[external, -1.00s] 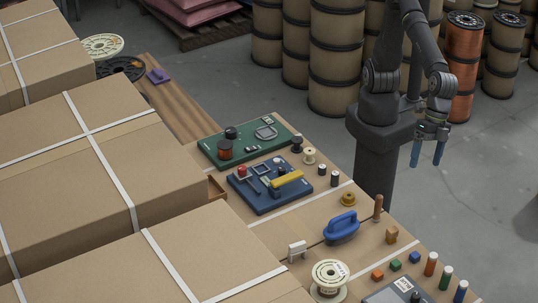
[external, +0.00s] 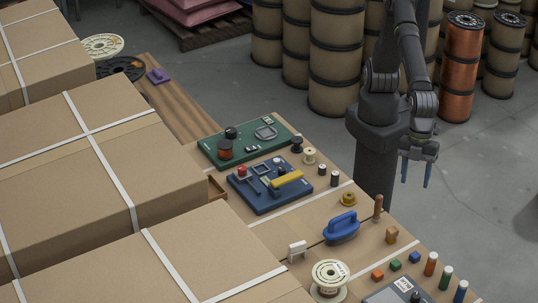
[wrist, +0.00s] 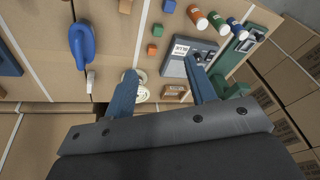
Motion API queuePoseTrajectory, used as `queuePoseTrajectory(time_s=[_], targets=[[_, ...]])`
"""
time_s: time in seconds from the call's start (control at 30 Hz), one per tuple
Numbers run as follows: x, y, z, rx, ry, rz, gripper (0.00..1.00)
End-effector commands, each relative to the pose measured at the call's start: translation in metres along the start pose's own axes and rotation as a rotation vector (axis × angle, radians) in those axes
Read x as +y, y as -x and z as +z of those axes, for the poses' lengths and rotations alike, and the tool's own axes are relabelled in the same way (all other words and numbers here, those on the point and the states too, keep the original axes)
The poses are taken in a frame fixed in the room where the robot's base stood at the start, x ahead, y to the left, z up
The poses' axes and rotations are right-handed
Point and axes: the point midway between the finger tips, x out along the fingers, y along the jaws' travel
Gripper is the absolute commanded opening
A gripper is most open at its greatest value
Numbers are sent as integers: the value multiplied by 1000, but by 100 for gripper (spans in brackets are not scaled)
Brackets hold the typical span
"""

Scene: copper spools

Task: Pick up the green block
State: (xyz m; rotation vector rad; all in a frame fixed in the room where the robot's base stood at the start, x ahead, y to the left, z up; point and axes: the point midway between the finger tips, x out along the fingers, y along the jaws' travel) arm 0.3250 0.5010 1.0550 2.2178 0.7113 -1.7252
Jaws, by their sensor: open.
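The green block (external: 395,265) is a small cube on the tabletop near its right end, between an orange block (external: 377,275) and a blue block (external: 415,257). The wrist view also shows the green block (wrist: 157,30), beyond the fingertips. My gripper (external: 415,178) has two blue fingers spread apart with nothing between them. It hangs beyond the table's far edge in the external view, well away from the green block. In the wrist view my gripper (wrist: 160,70) also shows its fingers apart.
Upright orange, green and blue spools (external: 446,277) stand right of the blocks. A grey device (external: 385,293) and a cream spool (external: 330,279) are in front. A blue handled tool (external: 341,226) and an upright wooden peg (external: 378,208) stand to the left. Large cartons (external: 90,190) crowd the near side.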

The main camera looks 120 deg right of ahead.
Motion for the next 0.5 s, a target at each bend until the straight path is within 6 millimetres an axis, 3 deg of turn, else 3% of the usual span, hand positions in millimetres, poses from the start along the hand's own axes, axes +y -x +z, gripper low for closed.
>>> queuePoseTrajectory(time_s=[0.5], targets=[[38, -62, -26, -169, -1401, -76, 51]])
